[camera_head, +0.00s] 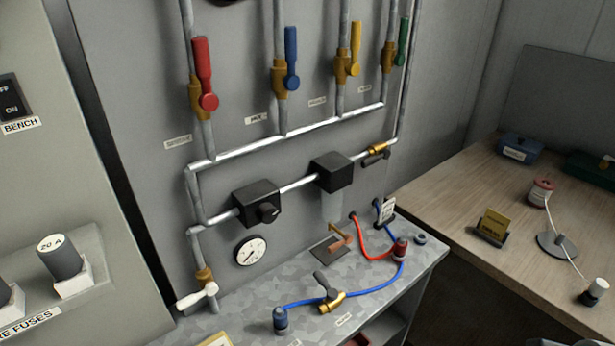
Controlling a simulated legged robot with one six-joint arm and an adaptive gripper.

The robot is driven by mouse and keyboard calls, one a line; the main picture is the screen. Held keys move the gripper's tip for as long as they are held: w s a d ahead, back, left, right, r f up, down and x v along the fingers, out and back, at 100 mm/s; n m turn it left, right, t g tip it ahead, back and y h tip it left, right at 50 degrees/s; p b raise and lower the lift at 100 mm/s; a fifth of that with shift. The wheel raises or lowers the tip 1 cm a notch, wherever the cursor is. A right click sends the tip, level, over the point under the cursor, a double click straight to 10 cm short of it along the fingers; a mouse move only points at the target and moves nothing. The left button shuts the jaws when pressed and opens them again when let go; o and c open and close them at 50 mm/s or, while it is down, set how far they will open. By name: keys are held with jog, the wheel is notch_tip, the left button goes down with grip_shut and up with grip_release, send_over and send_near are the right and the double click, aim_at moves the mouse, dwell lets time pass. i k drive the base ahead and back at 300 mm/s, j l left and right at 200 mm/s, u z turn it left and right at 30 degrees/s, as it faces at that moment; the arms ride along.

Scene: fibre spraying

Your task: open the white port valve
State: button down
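The white port valve sits low on the left pipe, just above the metal bench top. Its white lever (196,297) points left, across the vertical pipe, and its brass body (204,275) is in line with that pipe. My gripper is not in view, and nothing touches the white lever.
Red (203,72), blue (291,58), yellow (355,48) and green (402,42) levers stand upright on the pipes above. A gauge (250,251) is right of the white valve. Hoses and a brass black-handled valve (331,300) lie on the bench (245,318). A fuse cabinet (75,190) stands left.

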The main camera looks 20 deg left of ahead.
aim_at(211, 288)
jog(key=k+u, duration=0.15)
jog(key=u, duration=0.45)
jog(key=i+u, duration=0.15)
jog(key=u, duration=1.4)
jog(key=i+j, duration=0.1)
jog(key=j, duration=1.25)
jog(key=z, duration=0.05)
